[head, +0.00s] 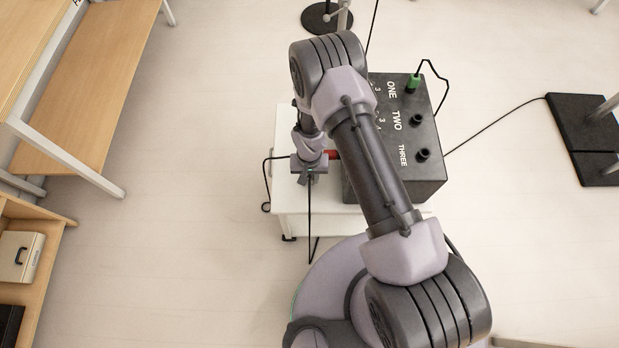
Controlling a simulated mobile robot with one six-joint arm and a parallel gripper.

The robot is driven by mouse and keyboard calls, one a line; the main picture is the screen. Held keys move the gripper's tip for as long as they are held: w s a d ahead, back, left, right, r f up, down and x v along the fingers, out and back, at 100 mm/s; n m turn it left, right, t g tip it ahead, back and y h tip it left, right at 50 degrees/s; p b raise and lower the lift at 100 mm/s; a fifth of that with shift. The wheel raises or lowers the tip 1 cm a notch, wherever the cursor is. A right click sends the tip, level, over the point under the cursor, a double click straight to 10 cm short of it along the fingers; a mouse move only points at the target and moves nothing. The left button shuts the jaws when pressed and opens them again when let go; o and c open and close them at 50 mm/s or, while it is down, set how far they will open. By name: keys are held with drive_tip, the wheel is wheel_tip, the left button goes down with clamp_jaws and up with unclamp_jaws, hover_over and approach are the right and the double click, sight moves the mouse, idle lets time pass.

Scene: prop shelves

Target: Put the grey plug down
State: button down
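My gripper (309,177) points down over the left part of a white table top (283,190), left of a black box. A black cable runs from between its fingertips down past the table's front edge, so it appears shut on the grey plug. The plug itself is tiny and mostly hidden by the fingers. I cannot tell whether it touches the table top.
The black box (425,165), marked ONE, TWO and THREE, stands on the table. A green plug (413,83) sits by ONE; the sockets by TWO (417,120) and THREE (422,154) look empty. A red thing (333,155) shows beside my gripper. My arm hides part of the box.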

drive_tip(key=shift+f, duration=0.2)
drive_tip(key=c, duration=1.1)
unclamp_jaws()
drive_tip(key=shift+r, duration=0.1)
drive_tip(key=shift+c, duration=0.2)
